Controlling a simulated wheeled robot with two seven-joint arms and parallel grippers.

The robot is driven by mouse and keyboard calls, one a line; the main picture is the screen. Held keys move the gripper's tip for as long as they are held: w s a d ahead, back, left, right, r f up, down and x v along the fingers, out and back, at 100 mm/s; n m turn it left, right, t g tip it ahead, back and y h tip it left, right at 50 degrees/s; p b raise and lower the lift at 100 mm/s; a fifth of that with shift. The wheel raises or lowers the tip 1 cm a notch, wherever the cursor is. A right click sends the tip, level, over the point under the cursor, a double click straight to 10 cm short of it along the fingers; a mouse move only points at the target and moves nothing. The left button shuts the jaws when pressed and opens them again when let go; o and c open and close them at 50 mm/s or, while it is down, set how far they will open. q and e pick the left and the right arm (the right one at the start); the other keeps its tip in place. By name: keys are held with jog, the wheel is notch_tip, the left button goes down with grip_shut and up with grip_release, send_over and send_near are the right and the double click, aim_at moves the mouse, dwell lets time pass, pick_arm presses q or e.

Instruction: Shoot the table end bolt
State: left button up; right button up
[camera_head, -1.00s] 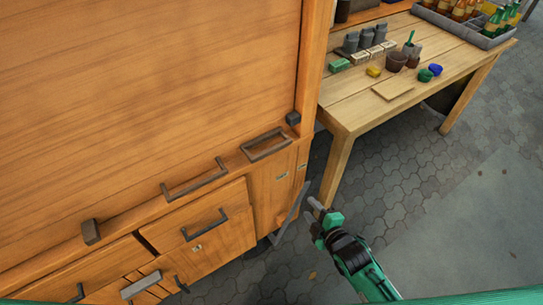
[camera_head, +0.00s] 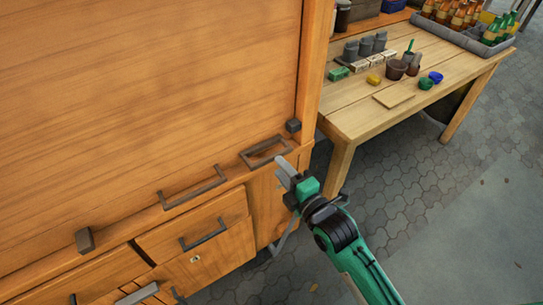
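A tall wooden cabinet fills the left, with a large upright panel (camera_head: 150,95) above a ledge. A small dark block (camera_head: 293,126) sits at the panel's lower right corner, the end nearest the table; it looks like the bolt. A similar dark block (camera_head: 85,240) is at the panel's lower left. My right gripper (camera_head: 283,172) is in front of the cabinet's right end, below and slightly left of the right block and apart from it in the picture. Its grey fingers overlap in view, so their gap is unclear. My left gripper is not in view.
A dark rectangular handle (camera_head: 266,150) is on the ledge just above my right gripper; another bar handle (camera_head: 193,187) is further left. The wooden table (camera_head: 350,122) on the right holds cups, small blocks and a bottle crate (camera_head: 470,40). The paved floor (camera_head: 400,195) is clear.

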aim_at(272, 156)
jog(key=x, duration=0.5)
jog(key=shift+w+a, duration=0.1)
jog(key=shift+w, duration=0.1)
grip_shut()
